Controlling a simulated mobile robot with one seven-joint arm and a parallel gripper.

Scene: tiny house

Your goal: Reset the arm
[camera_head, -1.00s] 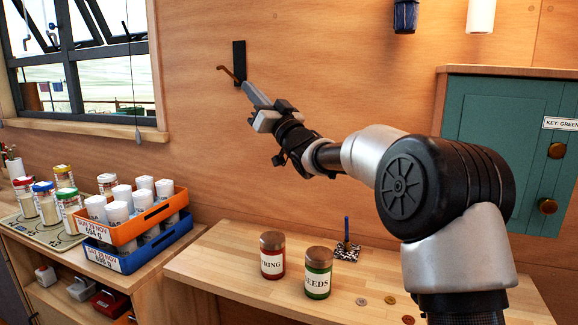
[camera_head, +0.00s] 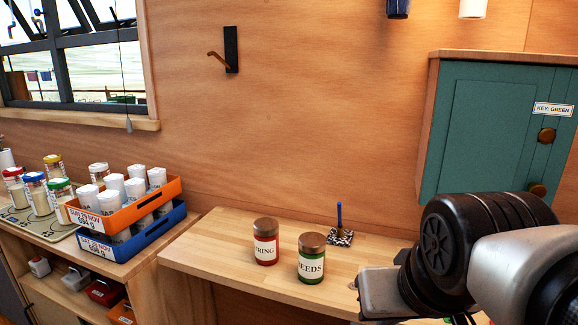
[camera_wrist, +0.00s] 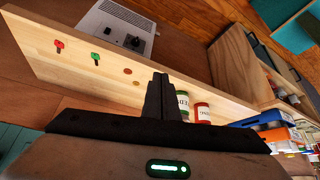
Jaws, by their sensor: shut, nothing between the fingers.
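My gripper (camera_wrist: 158,97) shows in the wrist view with its two dark fingers together and nothing between them. It is outside the head view, where only my arm links show at the lower right. Behind the fingers in the wrist view is the wooden bench top (camera_wrist: 85,72).
A black wall hook (camera_head: 231,50) is empty. A teal cabinet (camera_head: 490,130) hangs at the right, near my arm. Stacked orange (camera_head: 122,216) and blue (camera_head: 130,246) crates with white-capped jars stand left. A red key (camera_wrist: 59,46) and a green key (camera_wrist: 96,58) show in the wrist view.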

